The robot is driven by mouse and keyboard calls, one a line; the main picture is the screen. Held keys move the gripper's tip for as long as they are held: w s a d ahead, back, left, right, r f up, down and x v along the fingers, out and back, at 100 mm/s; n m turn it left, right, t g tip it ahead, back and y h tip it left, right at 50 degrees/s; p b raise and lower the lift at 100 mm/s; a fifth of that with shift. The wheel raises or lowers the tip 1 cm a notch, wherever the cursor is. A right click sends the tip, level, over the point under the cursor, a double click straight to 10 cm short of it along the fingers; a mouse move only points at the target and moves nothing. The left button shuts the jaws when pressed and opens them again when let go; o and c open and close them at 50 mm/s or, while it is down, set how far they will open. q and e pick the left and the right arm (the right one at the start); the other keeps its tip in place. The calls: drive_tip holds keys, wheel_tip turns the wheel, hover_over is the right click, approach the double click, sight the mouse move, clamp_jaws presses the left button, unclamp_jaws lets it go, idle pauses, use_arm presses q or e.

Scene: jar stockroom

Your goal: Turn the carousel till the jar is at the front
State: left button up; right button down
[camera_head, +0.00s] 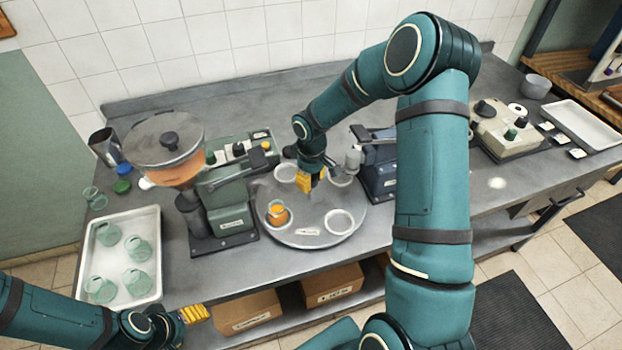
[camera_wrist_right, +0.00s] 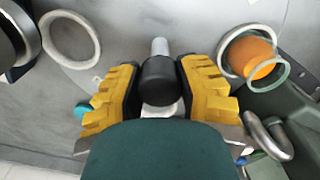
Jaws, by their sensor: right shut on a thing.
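The carousel (camera_head: 318,207) is a round grey turntable with several white rings. A glass jar with orange contents (camera_head: 278,214) stands in the ring at its front left; in the wrist view the jar (camera_wrist_right: 254,58) is at upper right. A small pale label (camera_head: 307,231) lies near the carousel's front edge. My right gripper (camera_head: 311,184) is over the carousel's middle. The wrist view shows its yellow fingers on both sides of a dark knob (camera_wrist_right: 159,82), shut on it. My left gripper (camera_head: 195,314) is low at left, away from the carousel; its opening is unclear.
A machine with an orange-filled hopper (camera_head: 167,160) stands left of the carousel. A dark blue device (camera_head: 378,170) is close on its right, partly behind my right arm. A white tray (camera_head: 155,215) with several glass jars is at far left. The counter's front edge lies just below the carousel.

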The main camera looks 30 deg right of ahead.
drive_tip(key=shift+s+f+n, duration=0.1)
drive_tip(key=shift+s+n, duration=0.05)
drive_tip(key=shift+n, duration=1.55)
drive_tip(key=shift+n+p, duration=0.45)
drive_tip(key=shift+n, duration=1.25)
drive_tip(key=shift+d+n+p, duration=0.1)
drive_tip(key=shift+n+p, duration=0.6)
drive_tip(key=shift+n, duration=2.6)
drive_tip(key=c, duration=0.5)
unclamp_jaws()
